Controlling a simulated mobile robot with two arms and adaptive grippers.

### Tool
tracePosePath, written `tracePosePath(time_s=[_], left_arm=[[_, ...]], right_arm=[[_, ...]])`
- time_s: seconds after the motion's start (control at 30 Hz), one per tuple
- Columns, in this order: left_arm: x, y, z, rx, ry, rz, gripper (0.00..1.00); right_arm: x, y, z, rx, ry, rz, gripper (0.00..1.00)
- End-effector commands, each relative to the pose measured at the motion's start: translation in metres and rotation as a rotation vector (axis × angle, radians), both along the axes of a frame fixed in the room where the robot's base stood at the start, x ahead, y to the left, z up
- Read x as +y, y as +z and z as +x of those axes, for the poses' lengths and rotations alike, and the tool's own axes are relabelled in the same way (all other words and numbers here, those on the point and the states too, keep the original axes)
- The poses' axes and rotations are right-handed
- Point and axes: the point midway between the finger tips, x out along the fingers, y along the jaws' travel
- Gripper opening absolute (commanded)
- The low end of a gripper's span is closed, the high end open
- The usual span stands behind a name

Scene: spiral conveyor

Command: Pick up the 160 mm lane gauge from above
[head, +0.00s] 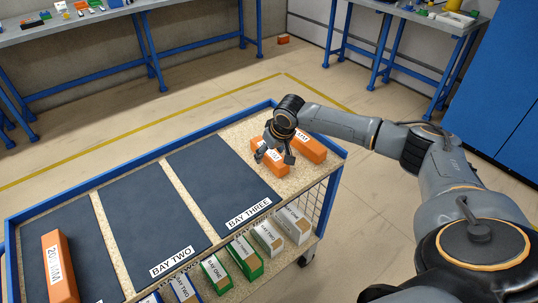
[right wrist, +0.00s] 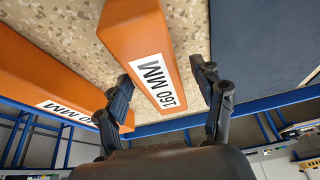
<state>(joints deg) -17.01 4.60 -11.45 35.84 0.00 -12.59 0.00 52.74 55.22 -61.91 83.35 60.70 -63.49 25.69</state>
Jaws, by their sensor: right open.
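The 160 mm lane gauge is an orange block (right wrist: 140,43) with a white "160 MM" label, seen in the right wrist view. In the head view it is the orange block (head: 273,169) beside the bay three mat, partly hidden by my gripper. My right gripper (head: 274,157) is open above it. In the right wrist view the fingertips (right wrist: 161,73) are spread to either side of the labelled block; I cannot tell how far above it they are. My left gripper is not in view.
A second orange block (head: 311,150) lies close by on the speckled cart top, also in the right wrist view (right wrist: 45,70). Another orange block (head: 57,266) lies on the far-left mat. Green and white boxes (head: 244,256) stand on the lower shelf. A blue rim (head: 334,146) edges the cart.

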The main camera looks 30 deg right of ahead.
Motion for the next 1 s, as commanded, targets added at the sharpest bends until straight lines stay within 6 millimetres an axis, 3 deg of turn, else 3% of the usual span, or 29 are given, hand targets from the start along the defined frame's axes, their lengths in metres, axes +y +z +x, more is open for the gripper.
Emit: tracePosePath(time_s=[0.33, 0.63, 1.0], left_arm=[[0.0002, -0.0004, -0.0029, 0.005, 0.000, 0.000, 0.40], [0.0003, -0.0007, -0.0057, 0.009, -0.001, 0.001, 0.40], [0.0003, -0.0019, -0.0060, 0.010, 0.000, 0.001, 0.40]], right_arm=[[0.0001, -0.0085, 0.0032, 0.000, 0.001, 0.000, 0.66], [0.0001, -0.0084, 0.0030, 0.000, 0.001, 0.000, 0.07], [0.0002, -0.0028, 0.0034, -0.001, 0.001, 0.000, 0.06]])
